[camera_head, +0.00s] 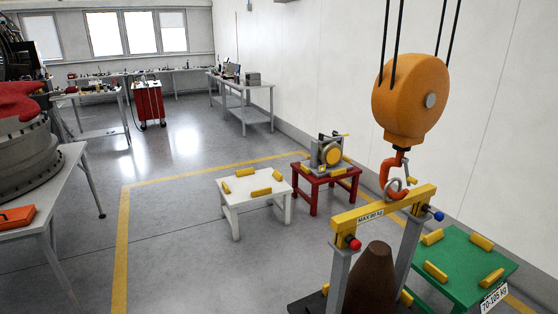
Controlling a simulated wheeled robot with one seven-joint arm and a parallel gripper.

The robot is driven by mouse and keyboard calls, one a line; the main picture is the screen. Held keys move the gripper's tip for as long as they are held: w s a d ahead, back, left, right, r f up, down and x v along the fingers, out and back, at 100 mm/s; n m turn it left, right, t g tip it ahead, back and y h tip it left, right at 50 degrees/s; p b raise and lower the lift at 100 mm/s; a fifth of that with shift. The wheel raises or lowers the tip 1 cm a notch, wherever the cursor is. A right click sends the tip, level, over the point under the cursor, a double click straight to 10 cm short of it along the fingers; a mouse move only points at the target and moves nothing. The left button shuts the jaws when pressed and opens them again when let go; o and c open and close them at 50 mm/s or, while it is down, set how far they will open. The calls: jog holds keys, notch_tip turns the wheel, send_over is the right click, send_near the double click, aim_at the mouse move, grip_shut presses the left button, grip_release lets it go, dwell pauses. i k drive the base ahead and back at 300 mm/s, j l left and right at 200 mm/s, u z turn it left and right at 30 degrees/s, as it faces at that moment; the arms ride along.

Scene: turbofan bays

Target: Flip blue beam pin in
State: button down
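The yellow lifting beam (384,207), marked "MAX 80 kg", rests across two grey posts at the lower right. The blue beam pin (438,216) sticks out at the beam's right end, by the top of the right post. A red pin (354,243) sticks out at its left end. How far the blue pin sits in the beam is too small to tell. A ring on the beam's top hangs at the orange hook (393,178). My gripper does not show in this view.
The orange hoist block (411,98) hangs above the beam. A brown cone (372,281) stands between the posts. A green table (458,262) is at right. White (247,206) and red tables with yellow blocks stand behind. The floor inside the yellow line is mostly clear.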

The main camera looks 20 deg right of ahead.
aim_at(438, 216)
jog(key=z, duration=1.75)
jog(key=i+l, duration=0.45)
jog(key=i, duration=0.15)
jog(key=i+l+u, duration=0.1)
jog(key=i+l, duration=0.3)
jog(key=i, duration=0.15)
